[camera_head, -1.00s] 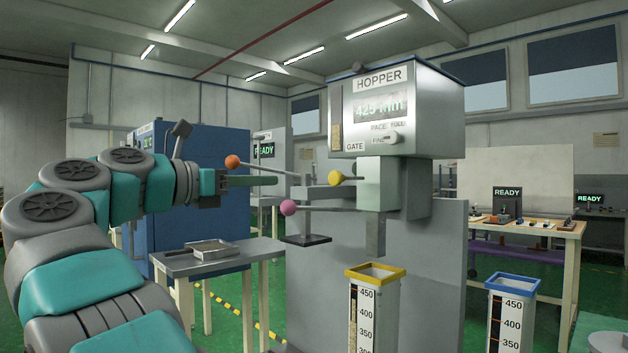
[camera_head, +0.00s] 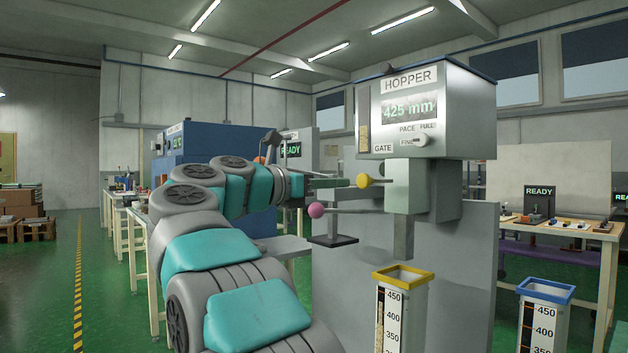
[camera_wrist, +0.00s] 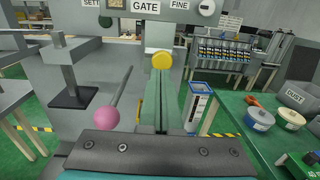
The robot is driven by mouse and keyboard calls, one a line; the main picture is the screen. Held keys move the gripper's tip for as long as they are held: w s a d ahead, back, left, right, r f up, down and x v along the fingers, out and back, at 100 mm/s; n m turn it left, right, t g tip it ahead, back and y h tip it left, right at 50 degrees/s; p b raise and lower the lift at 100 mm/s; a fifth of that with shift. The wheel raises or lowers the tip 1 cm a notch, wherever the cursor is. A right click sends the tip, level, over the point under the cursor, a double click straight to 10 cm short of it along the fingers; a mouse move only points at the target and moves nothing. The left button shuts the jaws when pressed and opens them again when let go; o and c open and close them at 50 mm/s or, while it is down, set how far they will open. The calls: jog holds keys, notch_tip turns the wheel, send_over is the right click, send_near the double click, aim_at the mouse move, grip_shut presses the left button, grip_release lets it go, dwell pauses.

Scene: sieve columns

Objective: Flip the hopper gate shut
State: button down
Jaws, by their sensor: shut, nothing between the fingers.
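The grey hopper (camera_head: 430,118) reads 425 mm and bears a GATE label; the label also shows in the wrist view (camera_wrist: 146,6). Levers stick out at its left: one with a yellow knob (camera_head: 363,180), one with a pink knob (camera_head: 316,210). An orange knob (camera_head: 260,160) is mostly hidden behind my arm. My gripper (camera_head: 345,183) is shut and empty, pointing at the hopper. Its tips appear close to the yellow knob; contact is unclear. In the wrist view the yellow knob (camera_wrist: 162,61) lies just past the fingers, the pink knob (camera_wrist: 106,118) to their left.
A yellow-rimmed column (camera_head: 400,278) stands below the hopper spout, a blue-rimmed column (camera_head: 546,292) to its right. A grey panel (camera_head: 345,285) stands behind. The wrist view shows a green table (camera_wrist: 262,140) with tubs at right.

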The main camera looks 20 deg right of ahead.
aim_at(360, 182)
jog(key=shift+x, duration=1.8)
jog(key=shift+w+d+f+b, duration=0.1)
jog(key=shift+w+b, duration=0.2)
jog(key=shift+w+d+b, duration=0.15)
jog(key=shift+d+b, duration=0.05)
jog(key=shift+b, duration=0.2)
jog(key=shift+w+d+b, duration=0.15)
jog(key=shift+d+b, duration=0.4)
jog(key=shift+s+x, duration=0.2)
jog(key=shift+x, duration=1.55)
jog(key=shift+d, duration=0.1)
